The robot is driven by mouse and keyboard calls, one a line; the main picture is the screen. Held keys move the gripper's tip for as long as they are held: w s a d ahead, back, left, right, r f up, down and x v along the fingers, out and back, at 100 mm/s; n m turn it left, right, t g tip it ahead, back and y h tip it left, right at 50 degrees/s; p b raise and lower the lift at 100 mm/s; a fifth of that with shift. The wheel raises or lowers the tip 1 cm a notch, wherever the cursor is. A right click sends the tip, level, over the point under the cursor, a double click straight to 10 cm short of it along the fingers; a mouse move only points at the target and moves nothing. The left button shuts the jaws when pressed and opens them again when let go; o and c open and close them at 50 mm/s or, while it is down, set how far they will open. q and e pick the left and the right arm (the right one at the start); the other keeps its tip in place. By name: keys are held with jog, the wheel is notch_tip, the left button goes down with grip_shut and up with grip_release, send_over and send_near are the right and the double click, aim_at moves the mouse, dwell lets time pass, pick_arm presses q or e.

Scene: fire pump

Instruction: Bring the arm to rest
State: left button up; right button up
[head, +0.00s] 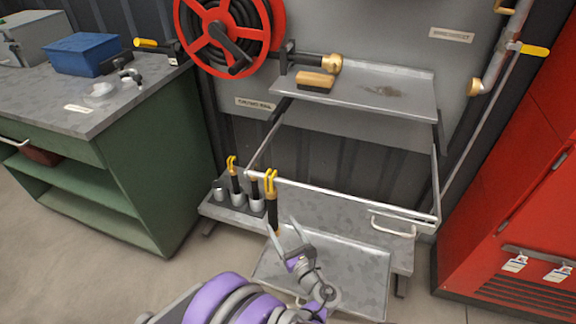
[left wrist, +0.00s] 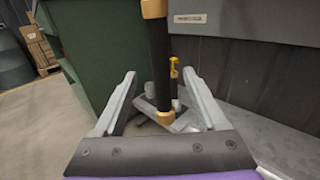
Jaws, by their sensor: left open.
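My left gripper (head: 284,232) is open, in the lower middle of the head view, in front of the low grey shelf. A black-handled tool with a yellow forked top (head: 271,200) stands roughly upright at its fingertips. In the left wrist view, a black rod with gold bands (left wrist: 160,60) shows between the spread fingers (left wrist: 159,74), with gaps on both sides. The frames do not show clearly what supports its lower end. My right gripper is in neither view.
Grey cups (head: 256,204) with similar tools stand left on the low shelf (head: 340,215). A tray (head: 345,280) lies below. An upper shelf (head: 385,92) holds a brush (head: 314,81) and a brass-tipped nozzle (head: 331,63). A green workbench (head: 130,165) stands left, a red cabinet (head: 525,190) right.

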pick_arm(q)
jog(key=s+a+r+n+g+h, duration=0.1)
jog(key=s+a+n+g, duration=0.3)
jog(key=a+n, duration=0.3)
jog(key=s+a+r+n+g, duration=0.1)
jog(key=s+a+n+g, duration=0.25)
jog(key=a+n, duration=0.35)
jog(key=s+n+g+h, duration=0.4)
jog(key=s+n+h, duration=0.3)
jog(key=s+n, duration=1.2)
notch_tip(320, 180, up, 23)
jog(key=m+t+p, duration=0.1)
jog(key=m+p, duration=0.1)
jog(key=p, duration=1.8)
jog(key=shift+a+m+p, duration=0.3)
jog(key=shift+a, duration=0.1)
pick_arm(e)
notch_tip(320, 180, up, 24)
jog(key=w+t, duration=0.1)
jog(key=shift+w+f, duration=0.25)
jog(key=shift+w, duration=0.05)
pick_arm(q)
jog(key=shift+s, duration=0.2)
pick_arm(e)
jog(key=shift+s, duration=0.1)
